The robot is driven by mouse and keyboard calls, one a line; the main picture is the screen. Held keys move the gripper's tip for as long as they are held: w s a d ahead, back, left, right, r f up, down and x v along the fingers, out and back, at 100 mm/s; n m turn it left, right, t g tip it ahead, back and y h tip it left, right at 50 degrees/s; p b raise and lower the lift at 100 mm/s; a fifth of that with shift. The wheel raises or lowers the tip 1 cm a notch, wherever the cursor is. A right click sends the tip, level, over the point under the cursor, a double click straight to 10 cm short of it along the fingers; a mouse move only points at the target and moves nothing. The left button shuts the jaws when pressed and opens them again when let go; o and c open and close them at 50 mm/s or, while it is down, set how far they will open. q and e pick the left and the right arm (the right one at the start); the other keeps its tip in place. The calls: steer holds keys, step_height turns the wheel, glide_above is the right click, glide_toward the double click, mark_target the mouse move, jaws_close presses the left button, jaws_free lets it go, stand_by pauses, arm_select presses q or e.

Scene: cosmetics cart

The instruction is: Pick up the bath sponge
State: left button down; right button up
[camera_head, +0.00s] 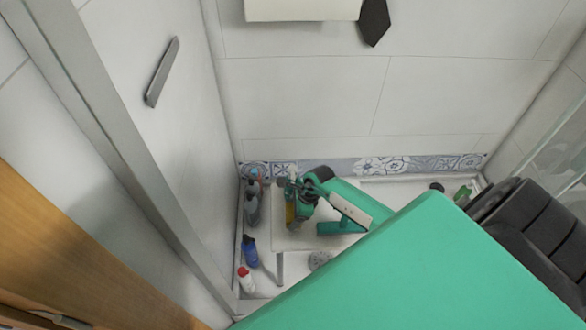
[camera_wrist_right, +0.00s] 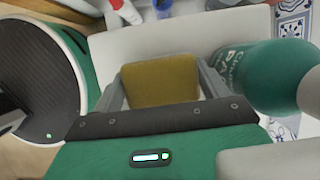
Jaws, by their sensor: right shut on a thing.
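The bath sponge is a yellow block (camera_wrist_right: 160,88) in the right wrist view, between the two grey fingers of my right gripper (camera_wrist_right: 162,76). The fingers press on its left and right sides. In the head view, the sponge shows as a small yellow patch (camera_head: 290,213), partly hidden by my right gripper (camera_head: 292,208) above the white seat-like surface (camera_head: 284,240). I cannot tell whether the sponge touches that surface. My left gripper is in neither view.
A teal bottle (camera_wrist_right: 250,78) stands close to the right finger. Left of the white surface are a grey bottle (camera_head: 252,208), a blue bottle (camera_head: 250,252) and a white bottle with a red cap (camera_head: 246,280). Tiled walls (camera_head: 300,95) close in the corner.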

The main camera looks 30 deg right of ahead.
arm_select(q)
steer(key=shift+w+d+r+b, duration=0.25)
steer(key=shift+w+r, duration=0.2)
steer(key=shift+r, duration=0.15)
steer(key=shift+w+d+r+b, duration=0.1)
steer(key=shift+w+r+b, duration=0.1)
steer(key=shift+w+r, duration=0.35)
arm_select(e)
steer(key=s+a, duration=0.9)
steer(key=s, duration=0.6)
steer(key=shift+s+a+r, duration=0.2)
steer(key=shift+r, duration=0.05)
